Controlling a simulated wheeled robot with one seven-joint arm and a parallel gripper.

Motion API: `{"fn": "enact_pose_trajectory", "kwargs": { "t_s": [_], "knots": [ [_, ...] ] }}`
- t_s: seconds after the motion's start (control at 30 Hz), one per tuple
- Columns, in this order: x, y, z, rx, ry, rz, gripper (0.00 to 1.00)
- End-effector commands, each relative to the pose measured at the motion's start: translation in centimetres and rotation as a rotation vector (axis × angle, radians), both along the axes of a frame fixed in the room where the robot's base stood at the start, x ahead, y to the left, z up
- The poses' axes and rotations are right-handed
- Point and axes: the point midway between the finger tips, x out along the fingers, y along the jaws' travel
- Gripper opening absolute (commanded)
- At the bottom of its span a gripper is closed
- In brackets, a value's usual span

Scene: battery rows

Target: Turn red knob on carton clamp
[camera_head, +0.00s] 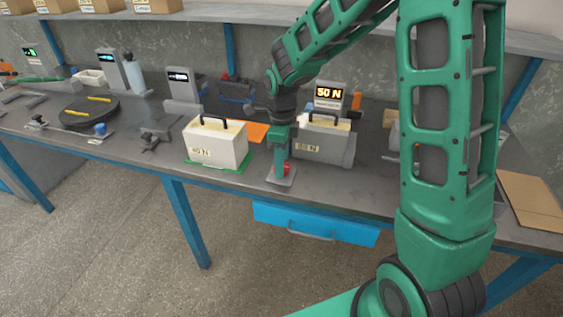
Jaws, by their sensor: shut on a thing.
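The red knob (286,169) sits on a small grey plate (281,179) at the front edge of the bench, and only part of it shows. My gripper (281,170) points down and is shut on the red knob from above. The gripper hides most of the knob, so its turn angle cannot be told. Just right of it stands a grey box (325,149) with a dark handle and a "50 N" label. A display (330,95) behind the box reads "50 N".
A white box (215,145) with a handle stands on a green mat just left of my gripper. An orange flap (257,132) lies behind. A black turntable (90,112) is far left. A cardboard sheet (532,203) lies at right. A blue drawer (313,224) hangs below.

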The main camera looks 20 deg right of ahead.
Motion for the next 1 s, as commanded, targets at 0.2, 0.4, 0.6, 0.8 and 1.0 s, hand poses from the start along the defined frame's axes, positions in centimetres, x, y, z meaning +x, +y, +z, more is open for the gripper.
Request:
{"fn": "enact_pose_trajectory", "kwargs": {
  "t_s": [0.2, 0.4, 0.6, 0.8, 1.0],
  "knots": [
    [-0.06, 0.03, -0.01, 0.0, 0.002, -0.039, 0.17],
    [-0.06, 0.04, -0.01, 0.0, 0.002, -0.045, 0.17],
    [-0.05, 0.05, -0.01, 0.001, 0.002, -0.044, 0.17],
    [-0.02, 0.04, -0.01, 0.0, 0.001, -0.044, 0.59],
    [0.0, 0.02, 0.06, 0.0, 0.0, -0.044, 0.59]
  ]
}}
